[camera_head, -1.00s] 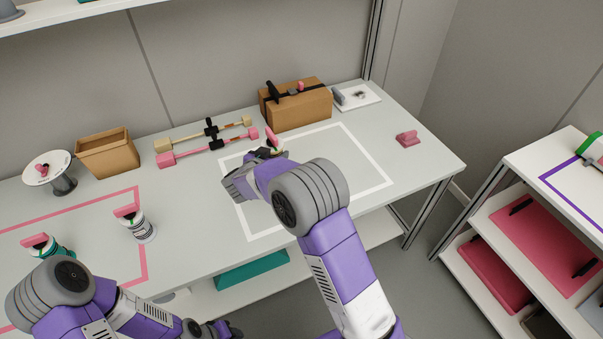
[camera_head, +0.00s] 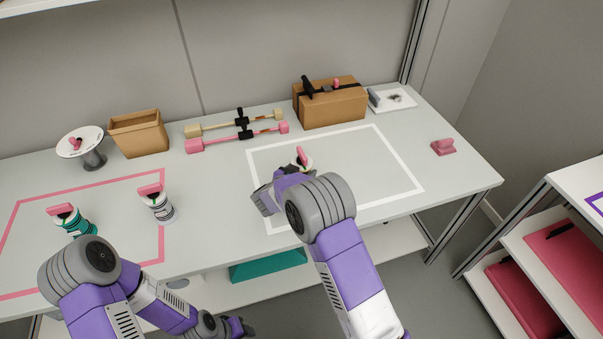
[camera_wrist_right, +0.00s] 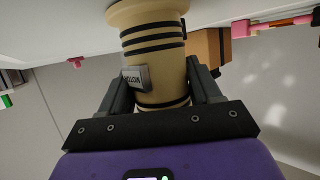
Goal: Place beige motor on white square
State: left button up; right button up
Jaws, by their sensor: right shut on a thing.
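The beige motor (camera_wrist_right: 150,50), with black bands and a grey label, sits between the fingers of my right gripper (camera_wrist_right: 162,88) in the right wrist view. That gripper is shut on it. In the head view my right gripper (camera_head: 288,177) is over the white square (camera_head: 395,152), an outline on the table. There my arm hides most of the motor; a pinkish top piece (camera_head: 301,156) shows just behind the gripper. I cannot tell whether the motor touches the table. My left gripper (camera_head: 238,327) is low at the front, away from the table top; its jaws are unclear.
Two more motors with pink tops, one white (camera_head: 160,208) and one teal-banded (camera_head: 78,226), stand inside the pink outline (camera_head: 163,245). A cardboard box (camera_head: 335,108), barbell-like bars (camera_head: 235,142) and an open bin (camera_head: 138,136) line the back. The white square's right part is clear.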

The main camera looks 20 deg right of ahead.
jog(key=shift+r, duration=0.1)
jog(key=o, duration=1.5)
jog(key=shift+f, duration=0.25)
jog(key=shift+c, duration=0.2)
jog(key=shift+a+r, duration=0.1)
jog(key=shift+r, duration=0.15)
jog(key=p+v, duration=0.3)
jog(key=v, duration=0.9)
